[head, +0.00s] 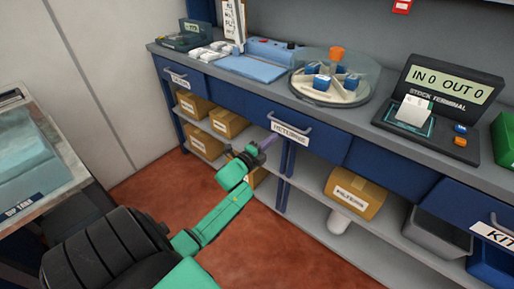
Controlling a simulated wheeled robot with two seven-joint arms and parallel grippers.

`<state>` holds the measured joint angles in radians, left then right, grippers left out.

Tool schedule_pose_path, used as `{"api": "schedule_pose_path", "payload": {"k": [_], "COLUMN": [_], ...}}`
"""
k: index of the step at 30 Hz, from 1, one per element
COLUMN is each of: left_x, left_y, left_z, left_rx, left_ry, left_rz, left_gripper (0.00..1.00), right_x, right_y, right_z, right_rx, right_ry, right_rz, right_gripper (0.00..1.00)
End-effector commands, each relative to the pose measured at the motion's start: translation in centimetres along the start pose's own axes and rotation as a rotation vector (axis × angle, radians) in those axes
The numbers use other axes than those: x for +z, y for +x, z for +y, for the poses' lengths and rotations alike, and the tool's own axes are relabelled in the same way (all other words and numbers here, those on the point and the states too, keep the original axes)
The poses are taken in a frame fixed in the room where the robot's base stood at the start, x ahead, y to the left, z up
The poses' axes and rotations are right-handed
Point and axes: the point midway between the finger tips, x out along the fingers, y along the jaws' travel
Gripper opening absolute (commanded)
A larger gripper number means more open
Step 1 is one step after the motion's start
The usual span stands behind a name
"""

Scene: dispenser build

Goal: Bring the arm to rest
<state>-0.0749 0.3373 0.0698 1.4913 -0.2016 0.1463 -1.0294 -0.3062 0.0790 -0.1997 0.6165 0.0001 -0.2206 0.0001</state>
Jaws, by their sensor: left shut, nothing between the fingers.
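My left arm, green and black, comes in from the lower left and reaches toward the workbench. My left gripper (259,148) is at the arm's end, in front of the blue drawer (289,134) marked RETURNS and below the bench top. It is shut and empty. Its fingertips look close to the drawer front, but I cannot tell whether they touch it. My right gripper is not in view.
The bench (372,118) carries a stock terminal (448,88) reading IN 0 OUT 0, a round carousel (333,78) and a blue tray (252,68). Cardboard boxes, one a FILTERS box (355,193), sit on shelves below. A side table (62,172) stands left. Red floor between is clear.

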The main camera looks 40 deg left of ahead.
Motion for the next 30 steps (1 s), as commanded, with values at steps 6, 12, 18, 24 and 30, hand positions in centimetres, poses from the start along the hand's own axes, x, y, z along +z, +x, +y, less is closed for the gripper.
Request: {"api": "schedule_pose_path", "payload": {"k": [6, 12, 18, 24, 30], "left_x": [0.0, 0.0, 0.0, 0.0, -2.8], "left_y": [-4.8, -6.8, -6.8, -8.5, -17.4], "left_z": [0.2, 0.1, 0.2, 8.4, 24.5], "left_rx": [0.005, 0.003, 0.005, 0.209, 0.632], "left_ry": [0.001, 0.000, -0.003, -0.224, -0.653], "left_rz": [0.000, 0.000, -0.001, -0.065, -0.288], "left_gripper": [0.00, 0.00, 0.00, 0.00, 0.00], "right_x": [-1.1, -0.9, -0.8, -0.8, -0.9], "right_y": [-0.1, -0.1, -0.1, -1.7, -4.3], "right_z": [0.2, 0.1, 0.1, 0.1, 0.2], "right_rx": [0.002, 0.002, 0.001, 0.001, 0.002], "right_ry": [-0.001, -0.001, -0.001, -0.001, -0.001], "right_rz": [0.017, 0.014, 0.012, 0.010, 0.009], "right_gripper": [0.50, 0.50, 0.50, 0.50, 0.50]}}
